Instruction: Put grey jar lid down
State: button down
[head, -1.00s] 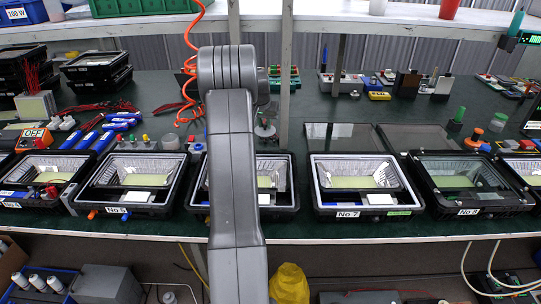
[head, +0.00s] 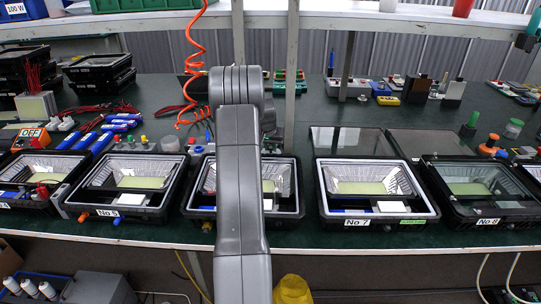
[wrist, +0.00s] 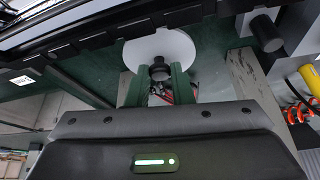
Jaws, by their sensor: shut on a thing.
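The grey jar lid (wrist: 160,47) shows in the wrist view as a pale round disc with a dark knob (wrist: 159,70) in its middle. My gripper (wrist: 158,76) has its two green fingers closed on the knob, one on each side. The lid lies just beyond the fingertips, above a dark green surface; I cannot tell whether it touches anything. In the head view my arm covers the gripper and the lid.
A row of floodlight housings, including No 7 (head: 375,190) and No 5 (head: 130,185), lines the front of the green bench (head: 290,234). An orange coiled hose (head: 190,70) hangs behind my arm. Small bottles stand at the right. Some bench behind the row is clear.

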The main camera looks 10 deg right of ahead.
aim_at(270, 151)
jog(key=shift+f, duration=1.8)
jog(key=shift+f, duration=0.1)
jog(key=shift+f, duration=0.2)
jog(key=c, duration=1.3)
grip_release()
jog(key=shift+r, duration=0.1)
jog(key=shift+r, duration=0.1)
jog(key=shift+r, duration=0.2)
jog(key=v, duration=1.1)
jog(key=shift+s+a+r, duration=0.1)
jog(key=shift+s+r, duration=0.15)
jog(key=shift+r, duration=0.05)
